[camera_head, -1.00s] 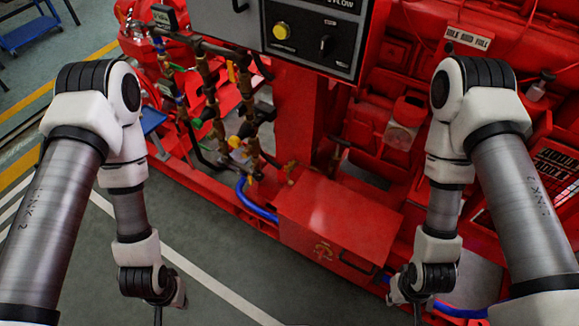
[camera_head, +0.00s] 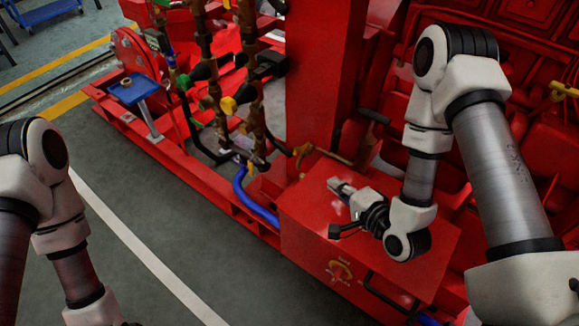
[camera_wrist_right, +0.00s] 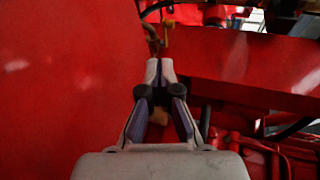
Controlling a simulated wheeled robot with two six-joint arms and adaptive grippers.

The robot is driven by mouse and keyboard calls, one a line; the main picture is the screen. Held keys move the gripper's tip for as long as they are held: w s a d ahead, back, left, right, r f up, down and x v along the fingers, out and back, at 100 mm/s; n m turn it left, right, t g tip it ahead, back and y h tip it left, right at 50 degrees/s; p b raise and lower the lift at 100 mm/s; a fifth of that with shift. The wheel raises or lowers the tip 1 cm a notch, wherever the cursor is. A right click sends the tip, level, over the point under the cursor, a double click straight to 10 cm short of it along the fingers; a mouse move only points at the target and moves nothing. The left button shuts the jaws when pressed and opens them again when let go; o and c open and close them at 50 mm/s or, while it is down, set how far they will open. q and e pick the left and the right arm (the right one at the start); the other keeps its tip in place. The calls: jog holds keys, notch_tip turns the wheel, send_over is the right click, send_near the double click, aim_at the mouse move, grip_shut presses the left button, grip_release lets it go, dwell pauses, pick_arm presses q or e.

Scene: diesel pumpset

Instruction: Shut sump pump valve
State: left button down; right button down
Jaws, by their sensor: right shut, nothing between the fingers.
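My right gripper (camera_head: 338,184) is over the top of the red box (camera_head: 315,235) in the head view, pointing toward the pipework. It is shut and empty; its fingertips also meet in the right wrist view (camera_wrist_right: 160,68). A small brass valve (camera_head: 301,151) sits by the box's back left corner, just beyond the fingertips and apart from them. In the wrist view a brass fitting with a yellow handle (camera_wrist_right: 167,32) stands just ahead of the fingertips. I cannot tell for sure which valve is the sump pump valve. My left gripper is out of view.
Vertical brass pipes with a yellow handle (camera_head: 228,105) and other coloured handles stand left of the red post (camera_head: 318,80). A blue hose (camera_head: 250,203) curves along the red base frame. The grey floor (camera_head: 120,195) to the left is clear.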

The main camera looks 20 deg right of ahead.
aim_at(298, 152)
jog(key=shift+r, duration=0.2)
jog(key=b+x, duration=0.1)
jog(key=x, duration=0.3)
jog(key=b+x, duration=0.1)
jog(key=x, duration=0.3)
jog(key=b+x, duration=0.1)
jog(key=x, duration=0.4)
jog(key=shift+w+r+b, duration=0.1)
jog(key=shift+r+b, duration=0.2)
jog(key=shift+b, duration=0.05)
jog(key=shift+w+a+r, duration=0.1)
jog(key=shift+w+a, duration=0.05)
jog(key=shift+w, duration=0.35)
